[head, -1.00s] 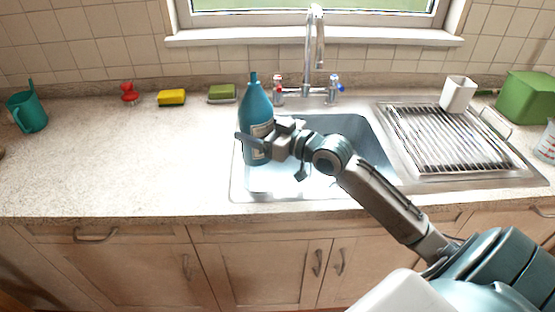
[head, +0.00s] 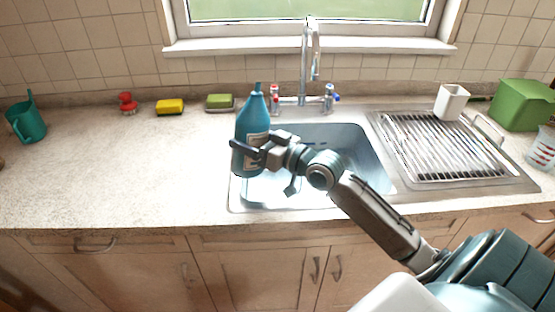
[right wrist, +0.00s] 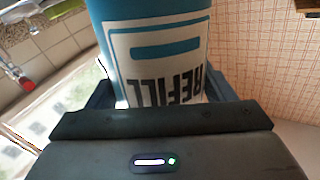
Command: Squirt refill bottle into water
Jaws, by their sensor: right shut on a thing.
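The blue refill bottle (head: 252,125) has a narrow nozzle and a white label. In the head view it is nearly upright at the left side of the sink. My right gripper (head: 250,150) is shut around its body. In the right wrist view the bottle (right wrist: 150,50) fills the space between the fingers, and its label reads REFILL upside down. The steel sink (head: 352,132) lies behind and below my right arm. I cannot make out a water surface in it. My left gripper is not in view.
The tap (head: 307,70) stands behind the sink. A draining rack (head: 440,147) with a white cup (head: 451,102) and a green box (head: 523,103) is on the right. A yellow sponge (head: 170,107), green sponge (head: 220,102), red item (head: 128,103) and teal watering can (head: 27,122) stand left.

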